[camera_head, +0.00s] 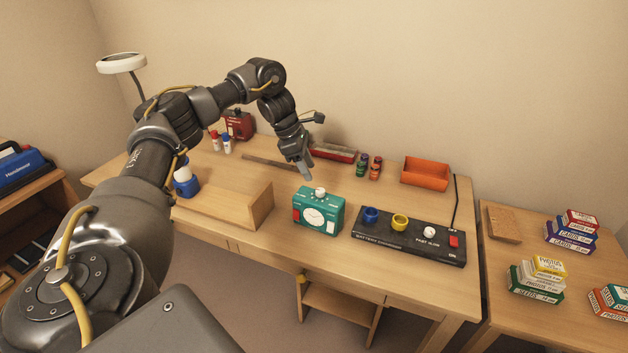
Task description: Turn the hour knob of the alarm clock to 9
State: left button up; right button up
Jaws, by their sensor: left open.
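The alarm clock (330,223) is a teal box with a white dial on its front face, standing upright near the front edge of the desk. A white knob (320,192) sits on its top; I cannot read any marking for it. My left gripper (306,177) reaches in from the left and hangs just above and behind the clock, pointing down. It is open and empty, apart from the knob. My right gripper is not in view.
A black battery charger (410,243) with colored rings and a red switch stands right of the clock. A wooden box (262,201) is to its left. An orange tray (426,171), small colored jars (375,171) and a red tray (334,152) are behind.

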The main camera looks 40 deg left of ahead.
pick_arm(q)
jog(key=p+v, duration=0.1)
jog(key=v, duration=0.2)
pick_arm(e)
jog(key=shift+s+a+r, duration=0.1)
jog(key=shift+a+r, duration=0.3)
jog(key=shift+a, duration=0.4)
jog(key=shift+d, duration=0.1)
